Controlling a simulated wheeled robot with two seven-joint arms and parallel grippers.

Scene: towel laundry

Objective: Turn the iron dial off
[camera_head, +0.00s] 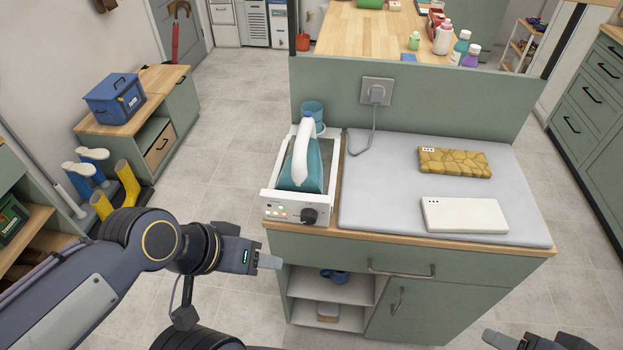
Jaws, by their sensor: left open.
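The iron (301,158), white and teal, rests in a white station tray (265,192) at the left of the ironing counter. The black iron dial (310,216) is on the station's front panel, right of several small indicator lights. My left gripper (266,261) is open and empty, below and left of the dial, clear of the counter front. My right gripper (518,342) shows only in part at the bottom right edge, away from the dial; its jaw state is unclear.
A teal cup (313,112) stands behind the iron. A cord runs to a wall socket (376,92). The drawer handle (400,270) juts from the counter front.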

